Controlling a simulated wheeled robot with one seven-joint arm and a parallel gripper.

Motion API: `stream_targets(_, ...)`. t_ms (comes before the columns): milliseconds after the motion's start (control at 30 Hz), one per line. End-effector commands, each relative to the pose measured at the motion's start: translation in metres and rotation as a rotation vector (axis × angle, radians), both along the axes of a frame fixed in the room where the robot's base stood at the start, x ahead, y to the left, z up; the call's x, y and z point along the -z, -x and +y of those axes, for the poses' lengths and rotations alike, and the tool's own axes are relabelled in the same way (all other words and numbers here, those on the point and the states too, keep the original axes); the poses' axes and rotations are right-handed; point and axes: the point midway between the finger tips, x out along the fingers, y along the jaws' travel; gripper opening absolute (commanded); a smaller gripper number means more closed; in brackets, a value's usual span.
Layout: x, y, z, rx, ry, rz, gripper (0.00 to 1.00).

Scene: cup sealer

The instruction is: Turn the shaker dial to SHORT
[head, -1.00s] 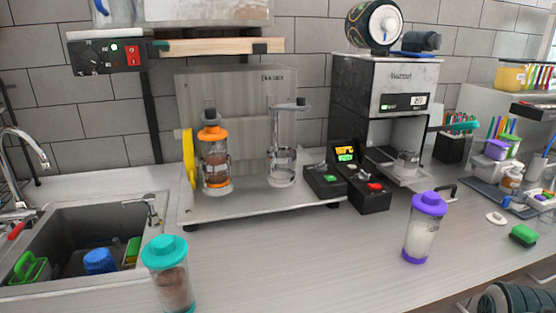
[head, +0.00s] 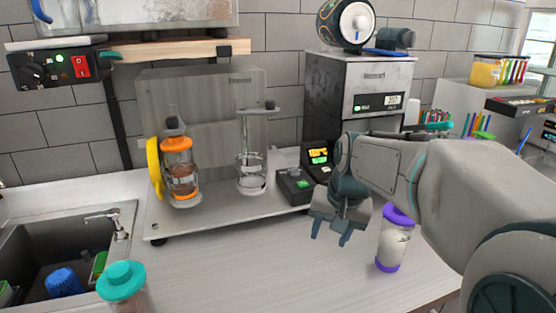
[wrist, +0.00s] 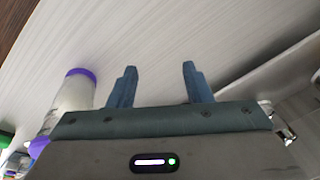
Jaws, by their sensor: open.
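A black control box (head: 62,68) with a round dark dial (head: 38,73), a green light and a red switch hangs at the upper left in the head view. Its markings are too small to read, and I cannot tell whether this is the shaker dial. A black unit with a lit screen (head: 318,156) stands at the metal platform's right end, partly hidden by my arm. My gripper (head: 330,234) is open and empty, pointing down over the counter, right of the platform and far from the dial. Its two separated fingers also show in the wrist view (wrist: 160,72).
A purple-lidded shaker (head: 394,240) stands close right of my gripper. An orange-lidded shaker (head: 180,172) and a clamp stand (head: 250,170) are on the metal platform (head: 225,205). A teal-lidded jar (head: 123,283) stands near the sink (head: 60,245). The front-middle counter is clear.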

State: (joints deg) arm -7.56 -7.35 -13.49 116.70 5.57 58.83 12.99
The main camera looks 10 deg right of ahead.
Motion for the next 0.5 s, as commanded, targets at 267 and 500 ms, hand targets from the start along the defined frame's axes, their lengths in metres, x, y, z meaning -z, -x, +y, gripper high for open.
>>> stream_targets(267, -0.053, -0.118, -0.026, 0.259, -0.012, 0.030, 0.45)
stream_targets(500, -0.083, -0.207, -0.026, 0.425, 0.061, 0.013, 0.45)
